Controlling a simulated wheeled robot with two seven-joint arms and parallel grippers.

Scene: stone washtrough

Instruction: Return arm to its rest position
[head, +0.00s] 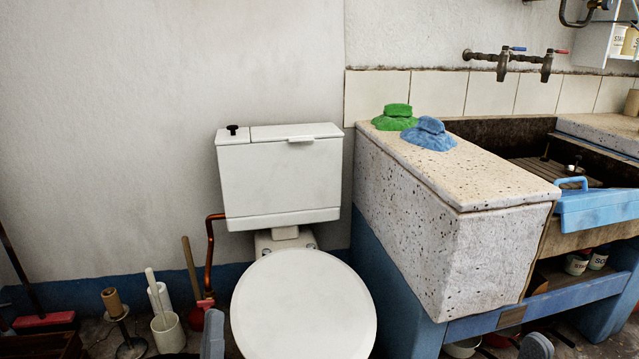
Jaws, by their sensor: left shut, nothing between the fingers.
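My left gripper (212,336) shows only as a small grey part at the bottom edge, left of the toilet bowl. It is low, shut and empty, and most of it is cut off by the frame. On the right, a grey rounded part of my right arm (537,346) shows at the bottom edge, below the stone trough. Its fingers cannot be made out. Neither arm is seen touching anything.
A white toilet (303,305) stands between my arms. The speckled stone trough (480,240) is at right, with a green cloth (395,118) and a blue cloth (430,135) on its ledge. A blue container (600,207) sits at its front. Brushes and a white pot (167,333) stand lower left.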

